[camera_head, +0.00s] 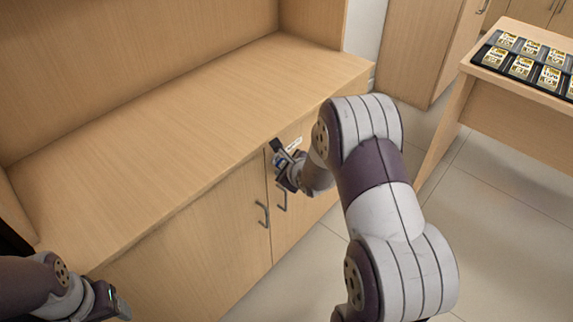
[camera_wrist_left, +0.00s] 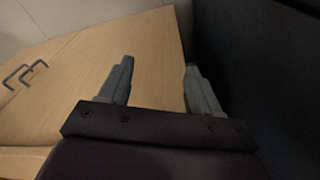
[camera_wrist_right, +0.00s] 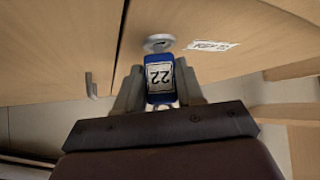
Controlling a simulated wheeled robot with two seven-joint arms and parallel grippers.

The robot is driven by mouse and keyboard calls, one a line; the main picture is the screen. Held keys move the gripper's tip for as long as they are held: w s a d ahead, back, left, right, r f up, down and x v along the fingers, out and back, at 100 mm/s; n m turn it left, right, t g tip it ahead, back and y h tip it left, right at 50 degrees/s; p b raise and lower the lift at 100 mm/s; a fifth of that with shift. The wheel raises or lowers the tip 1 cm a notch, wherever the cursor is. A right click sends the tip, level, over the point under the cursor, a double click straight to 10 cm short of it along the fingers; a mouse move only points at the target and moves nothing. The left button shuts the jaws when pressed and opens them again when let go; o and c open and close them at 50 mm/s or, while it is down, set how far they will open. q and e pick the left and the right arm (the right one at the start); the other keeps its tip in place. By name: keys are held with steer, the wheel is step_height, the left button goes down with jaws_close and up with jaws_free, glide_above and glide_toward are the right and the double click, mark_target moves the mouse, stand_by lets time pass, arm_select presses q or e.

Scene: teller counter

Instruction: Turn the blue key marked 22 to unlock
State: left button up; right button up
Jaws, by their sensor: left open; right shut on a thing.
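The blue key marked 22 (camera_wrist_right: 160,78) is between the fingers of my right gripper (camera_wrist_right: 158,98), which is shut on it. Its label reads upside down in the right wrist view. The key's front end is at the round metal lock (camera_wrist_right: 159,43) on the cabinet door; how deep it sits cannot be told. In the head view my right gripper (camera_head: 285,168) is at the upper part of the right cabinet door (camera_head: 292,220), and the key is mostly hidden there. My left gripper (camera_wrist_left: 160,88) is open and empty, beside the cabinet front at the lower left of the head view.
A white label (camera_wrist_right: 212,46) is beside the lock. Two door handles (camera_head: 262,214) are on the cabinet front. The wooden counter top (camera_head: 190,120) is bare. A side table (camera_head: 520,110) at the right carries a black tray (camera_head: 484,62) of several yellow-and-white marked items.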

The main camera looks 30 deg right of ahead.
steer(key=shift+s+f+m+g+y+p, duration=0.1)
steer(key=shift+m+g+y+p, duration=0.55)
steer(key=shift+p, duration=3.3)
steer(key=shift+a, duration=0.1)
steer(key=o, duration=1)
